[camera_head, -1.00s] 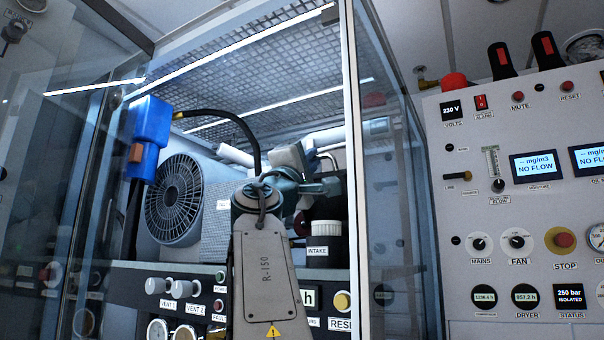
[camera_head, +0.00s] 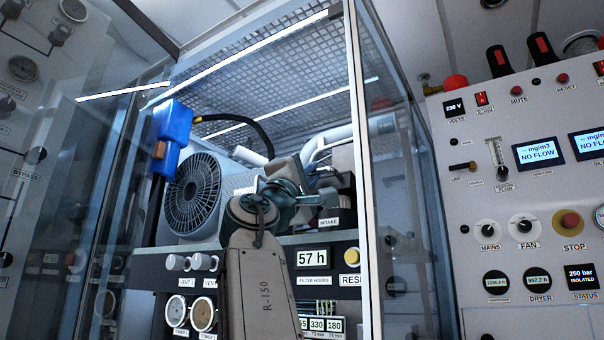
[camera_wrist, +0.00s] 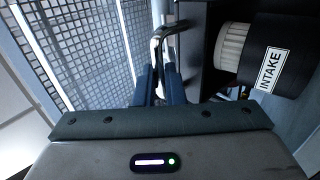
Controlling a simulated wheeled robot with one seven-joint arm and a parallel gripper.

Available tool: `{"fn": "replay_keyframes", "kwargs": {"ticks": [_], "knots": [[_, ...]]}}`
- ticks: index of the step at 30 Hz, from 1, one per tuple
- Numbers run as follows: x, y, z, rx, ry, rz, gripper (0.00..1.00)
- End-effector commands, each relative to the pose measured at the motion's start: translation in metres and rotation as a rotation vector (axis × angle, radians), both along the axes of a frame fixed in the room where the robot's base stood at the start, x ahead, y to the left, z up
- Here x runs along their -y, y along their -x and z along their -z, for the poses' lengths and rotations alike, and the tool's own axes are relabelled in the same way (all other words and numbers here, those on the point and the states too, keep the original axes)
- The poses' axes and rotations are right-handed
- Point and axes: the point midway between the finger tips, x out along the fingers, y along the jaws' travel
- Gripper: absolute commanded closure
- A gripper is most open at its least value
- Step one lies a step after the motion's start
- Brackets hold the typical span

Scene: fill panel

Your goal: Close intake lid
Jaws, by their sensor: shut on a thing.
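The intake (camera_head: 327,222) is a dark round housing with a white label, inside the glass-fronted cabinet. It also shows in the wrist view (camera_wrist: 262,85), with a white ribbed part (camera_wrist: 231,45) at its mouth. A dark plate (camera_wrist: 193,62), which looks like the intake lid, stands beside the ribbed part; a bent metal handle (camera_wrist: 163,36) shows by it. My gripper (camera_wrist: 158,86) is shut on the handle. In the head view my gripper (camera_head: 325,197) is just above the intake label and hides part of the housing. Whether the plate touches the housing is unclear.
A large grey fan unit (camera_head: 193,196) and a blue box with a black hose (camera_head: 173,133) are left of my arm. The cabinet's glass edge post (camera_head: 362,170) stands close on the right. A panel of knobs and gauges (camera_head: 190,262) lies below.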

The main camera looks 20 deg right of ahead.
Motion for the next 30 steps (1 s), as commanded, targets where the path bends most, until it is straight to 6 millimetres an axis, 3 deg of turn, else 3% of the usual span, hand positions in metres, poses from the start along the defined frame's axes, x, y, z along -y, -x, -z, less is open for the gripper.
{"fn": "replay_keyframes", "kwargs": {"ticks": [3,19,21,30], "knots": [[0.0012,-0.0028,0.0086,-0.006,-0.002,0.004,1.00],[0.0018,-0.0036,0.0106,-0.009,-0.004,0.005,1.00],[0.0019,-0.0036,0.0107,-0.009,-0.004,0.005,0.77],[-0.0004,-0.0026,0.0098,-0.006,-0.004,-0.001,0.75]]}}
